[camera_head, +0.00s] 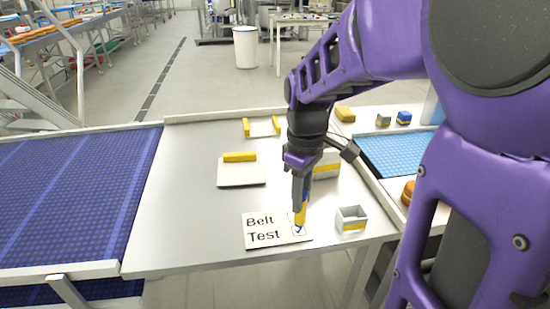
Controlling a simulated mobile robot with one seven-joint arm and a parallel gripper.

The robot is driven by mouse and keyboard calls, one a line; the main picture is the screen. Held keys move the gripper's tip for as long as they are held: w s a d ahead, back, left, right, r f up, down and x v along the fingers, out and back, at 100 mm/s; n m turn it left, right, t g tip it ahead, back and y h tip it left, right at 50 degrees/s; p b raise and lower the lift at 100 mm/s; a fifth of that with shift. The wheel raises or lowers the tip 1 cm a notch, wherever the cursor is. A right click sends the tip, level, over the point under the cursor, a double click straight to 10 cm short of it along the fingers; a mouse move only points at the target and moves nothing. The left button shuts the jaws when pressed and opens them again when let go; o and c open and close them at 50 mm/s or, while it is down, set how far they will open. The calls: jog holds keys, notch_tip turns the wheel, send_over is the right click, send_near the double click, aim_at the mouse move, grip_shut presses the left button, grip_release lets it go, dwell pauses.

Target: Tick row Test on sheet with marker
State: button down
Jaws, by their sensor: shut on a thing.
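The white sheet (279,239) lies near the front edge of the metal table, with the printed rows Belt and Test. A dark blue tick (299,231) shows at the right end of row Test. My gripper (300,195) is shut on a yellow marker (300,214) and points it down over the right side of the sheet. The marker's lower end is just above the tick in the picture; I cannot tell whether it touches the sheet. The marker and gripper cover the right end of row Belt.
A small open box (351,226) stands right of the sheet. A larger white and yellow box (327,170) is behind my gripper. A pad with a yellow strip (241,175) lies further back. A blue belt (70,200) runs at left. The table's left front is clear.

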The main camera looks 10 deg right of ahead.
jog(key=shift+r+p, duration=2)
jog(key=shift+r, duration=0.65)
jog(key=shift+d, duration=0.1)
